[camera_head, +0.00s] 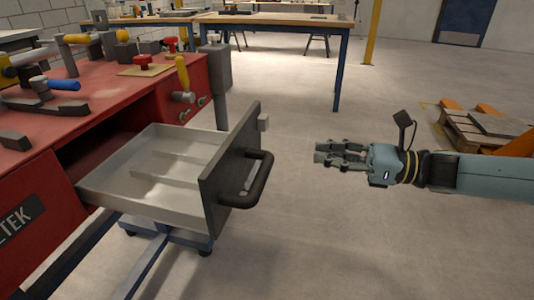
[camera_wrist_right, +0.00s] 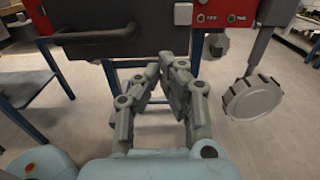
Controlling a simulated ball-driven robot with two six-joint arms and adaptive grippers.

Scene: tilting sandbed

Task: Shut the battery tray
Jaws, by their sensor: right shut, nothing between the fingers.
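The battery tray (camera_head: 130,209) is a pale grey drawer pulled well out of the red cabinet (camera_head: 20,218). Its dark front panel (camera_head: 222,180) carries a black bar handle (camera_head: 262,182). My right gripper (camera_head: 322,152) is shut and empty, to the right of the handle and apart from it, its fingers pointing left toward the panel. In the right wrist view the shut fingers (camera_wrist_right: 170,62) point toward the dark panel (camera_wrist_right: 130,16), with the handle (camera_wrist_right: 96,38) to their upper left. My left gripper is out of view.
Tools and clamps lie on the red cabinet top (camera_head: 85,118). A blue-legged workbench (camera_head: 270,20) stands behind. A wooden pallet (camera_head: 485,130) lies at the right. The floor between the tray and my right gripper is clear. A round grey part (camera_wrist_right: 250,96) shows right of the fingers.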

